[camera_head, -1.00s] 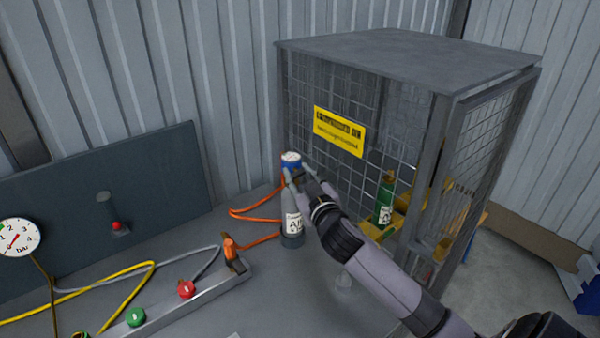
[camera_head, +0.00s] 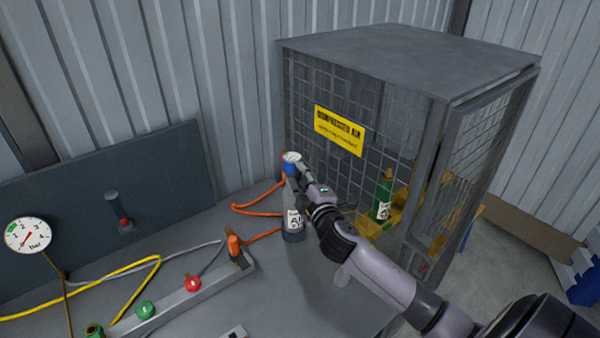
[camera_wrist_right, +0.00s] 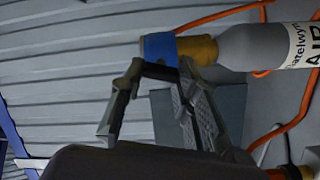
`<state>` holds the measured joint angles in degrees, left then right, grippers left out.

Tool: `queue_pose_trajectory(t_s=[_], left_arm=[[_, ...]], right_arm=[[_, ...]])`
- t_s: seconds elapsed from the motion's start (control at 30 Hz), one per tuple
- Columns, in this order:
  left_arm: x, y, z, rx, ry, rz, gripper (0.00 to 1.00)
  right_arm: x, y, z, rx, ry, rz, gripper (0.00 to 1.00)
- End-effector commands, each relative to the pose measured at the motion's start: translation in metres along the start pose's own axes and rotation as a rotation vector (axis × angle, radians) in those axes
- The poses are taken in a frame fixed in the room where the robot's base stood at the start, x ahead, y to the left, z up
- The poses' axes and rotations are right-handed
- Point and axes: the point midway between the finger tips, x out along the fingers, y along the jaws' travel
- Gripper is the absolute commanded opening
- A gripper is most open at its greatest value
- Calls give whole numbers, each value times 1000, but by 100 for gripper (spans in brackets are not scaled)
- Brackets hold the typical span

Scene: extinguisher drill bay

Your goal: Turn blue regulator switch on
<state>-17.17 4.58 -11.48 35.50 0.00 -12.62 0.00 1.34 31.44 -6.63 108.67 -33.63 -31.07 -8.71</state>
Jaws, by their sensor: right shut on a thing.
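The blue regulator switch (camera_head: 291,158) is a blue cap on top of a grey bottle labelled AIR (camera_head: 293,222), which stands upright on the bench in front of the mesh cage. In the right wrist view the blue switch (camera_wrist_right: 159,47) sits on a brass-coloured neck. My right gripper (camera_head: 300,172) comes in from the lower right and is shut on the blue switch; its fingertips (camera_wrist_right: 165,68) meet the cap's near side. The far side of the switch is hidden. My left gripper is not in view.
The mesh cage (camera_head: 410,65) with a yellow sign (camera_head: 339,131) stands close to the right. A green bottle (camera_head: 384,195) shows there. An orange hose (camera_head: 255,208) runs beside the AIR bottle. A rail with a red knob (camera_head: 193,284) and green knob (camera_head: 145,310) lies front left, near a gauge (camera_head: 28,236).

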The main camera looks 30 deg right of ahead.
Motion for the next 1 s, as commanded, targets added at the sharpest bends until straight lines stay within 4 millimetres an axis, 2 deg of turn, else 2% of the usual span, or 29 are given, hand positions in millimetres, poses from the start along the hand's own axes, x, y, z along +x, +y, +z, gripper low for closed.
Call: queue_pose_trajectory(t_s=[0.4, 1.0], left_arm=[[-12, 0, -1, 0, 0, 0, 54], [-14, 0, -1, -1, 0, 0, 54]], right_arm=[[0, -1, 0, -270, 0, -2, 1], [0, -3, 1, -344, -1, -2, 1]])
